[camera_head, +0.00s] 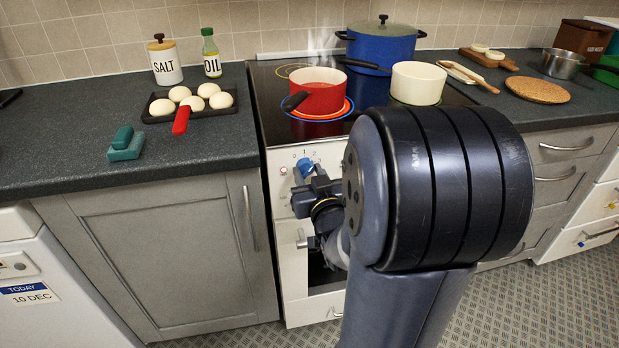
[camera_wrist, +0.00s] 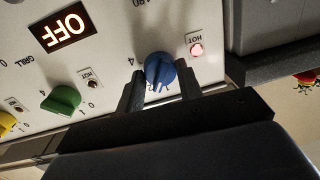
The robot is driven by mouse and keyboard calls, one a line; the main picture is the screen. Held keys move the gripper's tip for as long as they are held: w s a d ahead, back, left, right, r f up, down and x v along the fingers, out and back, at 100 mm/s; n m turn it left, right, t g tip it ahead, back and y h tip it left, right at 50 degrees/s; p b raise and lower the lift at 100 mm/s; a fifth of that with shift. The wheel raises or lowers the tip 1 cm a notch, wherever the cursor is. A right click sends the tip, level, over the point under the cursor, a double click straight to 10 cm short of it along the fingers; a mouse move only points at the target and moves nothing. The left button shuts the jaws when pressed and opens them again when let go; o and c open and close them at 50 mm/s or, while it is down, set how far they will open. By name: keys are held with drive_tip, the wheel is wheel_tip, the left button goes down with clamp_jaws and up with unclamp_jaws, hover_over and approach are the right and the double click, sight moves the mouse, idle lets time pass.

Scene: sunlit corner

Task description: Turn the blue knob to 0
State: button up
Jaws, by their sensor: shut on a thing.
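The blue knob (camera_head: 305,166) is on the white front panel of the stove, at its left end, with small printed figures around it. In the wrist view the same blue knob (camera_wrist: 159,69) sits between the two dark fingers of my gripper (camera_wrist: 161,80), which is shut on it. My gripper (camera_head: 312,184) also shows at the panel in the head view, largely dark against my arm. The knob's exact setting cannot be read, as the fingers cover part of its scale. A HOT lamp (camera_wrist: 197,49) beside the knob glows pinkish red.
A green knob (camera_wrist: 62,100), a yellow knob (camera_wrist: 7,124) and a lit OFF display (camera_wrist: 65,28) share the panel. A red pan (camera_head: 322,97) stands on the hob, its dark handle pointing left-forward.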

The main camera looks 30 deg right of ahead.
drive_tip(key=n+b, duration=0.4)
drive_tip(key=shift+f, duration=0.15)
drive_tip(key=n+b, duration=0.3)
drive_tip(key=b, duration=0.1)
drive_tip(key=shift+n+g, duration=0.3)
drive_tip(key=n+b, duration=0.4)
drive_tip(key=shift+a, duration=0.1)
drive_tip(key=shift+r+n+h+b, duration=0.2)
drive_tip(key=shift+n+h+b, duration=0.1)
drive_tip(key=shift+n+b, duration=1)
drive_tip(key=shift+r, duration=0.1)
drive_tip(key=o, duration=1)
